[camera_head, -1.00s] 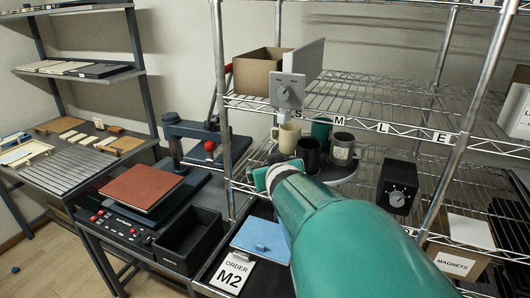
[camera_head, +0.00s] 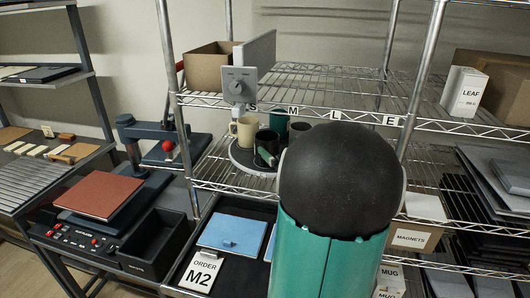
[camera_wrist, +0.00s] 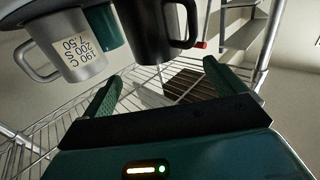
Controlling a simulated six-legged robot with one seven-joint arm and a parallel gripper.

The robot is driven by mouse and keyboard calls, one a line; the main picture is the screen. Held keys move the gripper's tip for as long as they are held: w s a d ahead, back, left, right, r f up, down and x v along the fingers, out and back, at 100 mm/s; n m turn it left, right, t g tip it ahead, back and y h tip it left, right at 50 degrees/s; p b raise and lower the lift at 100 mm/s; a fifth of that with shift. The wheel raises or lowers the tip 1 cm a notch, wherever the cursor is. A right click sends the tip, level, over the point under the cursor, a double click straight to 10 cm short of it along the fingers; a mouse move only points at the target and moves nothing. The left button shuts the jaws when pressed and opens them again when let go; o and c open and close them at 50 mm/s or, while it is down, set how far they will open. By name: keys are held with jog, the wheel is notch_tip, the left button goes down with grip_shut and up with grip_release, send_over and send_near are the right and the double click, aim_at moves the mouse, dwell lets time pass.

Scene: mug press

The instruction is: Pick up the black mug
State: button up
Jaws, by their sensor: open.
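The black mug (camera_head: 266,140) stands on a round dark tray (camera_head: 243,160) on the rack, partly hidden in the head view by a teal finger of my gripper (camera_head: 267,157). In the wrist view the black mug (camera_wrist: 150,35) is at the top centre, cut by the frame edge, with its handle on the right. My gripper (camera_wrist: 160,85) is open there, its two teal fingers apart and nothing between them. The mug appears just beyond the fingertips; I cannot tell whether they touch.
A cream mug (camera_head: 246,131), a green mug (camera_head: 279,123) and a grey mug (camera_wrist: 75,50) with printed text stand close around the black one. A grey dial box (camera_head: 238,85) is above them. Wire shelving and its posts (camera_head: 179,120) surround the tray.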

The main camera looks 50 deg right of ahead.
aim_at(268, 136)
jog(key=x, duration=0.8)
jog(key=shift+w+d+f, duration=0.1)
jog(key=shift+w+d, duration=0.05)
jog(key=shift+d, duration=0.1)
jog(key=c, duration=1.5)
jog(key=shift+c, duration=0.8)
